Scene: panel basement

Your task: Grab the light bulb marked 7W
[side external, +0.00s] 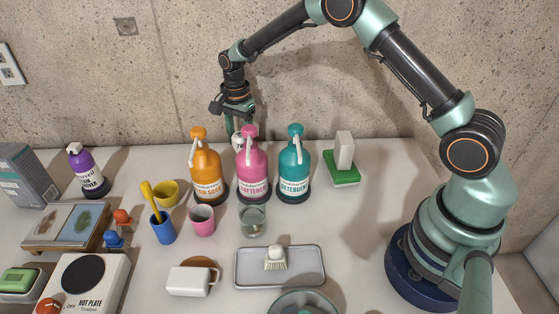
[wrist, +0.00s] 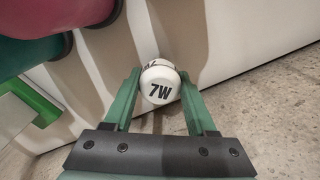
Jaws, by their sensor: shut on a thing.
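The light bulb (wrist: 160,84) is white with a black 7W mark facing the wrist camera. My gripper (wrist: 160,92) has its two green fingers on either side of the bulb and is shut on it. In the side external view my gripper (side external: 236,128) is behind the orange and pink bottles, near the back wall. A white part of the bulb (side external: 237,138) shows there between those bottles; the rest is hidden.
Orange (side external: 206,171), pink (side external: 252,171) and teal (side external: 294,170) detergent bottles stand just in front of my gripper. A green-and-white brush or block (side external: 342,170) is to their right. The concrete wall (side external: 170,70) is close behind.

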